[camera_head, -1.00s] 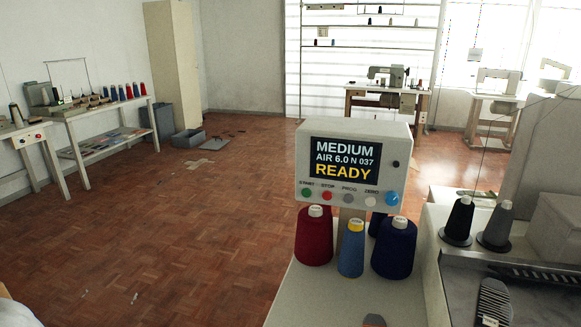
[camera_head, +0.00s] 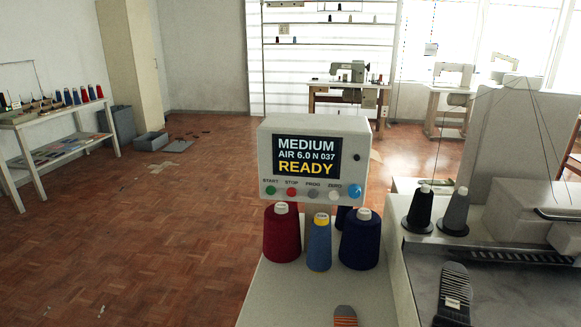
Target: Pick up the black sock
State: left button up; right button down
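A dark, finely ribbed, sock-like piece (camera_head: 453,290) with a small white label lies on the grey metal top at the lower right. It may be the black sock; I cannot tell for sure. A second small grey piece with orange stripes (camera_head: 345,316) shows at the bottom edge on the pale table, mostly cut off by the frame. Neither of my grippers is in view.
A control box (camera_head: 313,160) reading READY stands behind red (camera_head: 282,235), light blue (camera_head: 318,245) and navy (camera_head: 360,242) thread cones on the pale table (camera_head: 290,300). Black (camera_head: 420,212) and grey (camera_head: 455,212) cones stand by the machine (camera_head: 515,150).

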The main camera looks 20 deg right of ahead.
aim_at(456, 292)
jog(key=k+l+z, duration=0.1)
jog(key=z, duration=1.55)
jog(key=k+l, duration=0.05)
jog(key=l, duration=0.05)
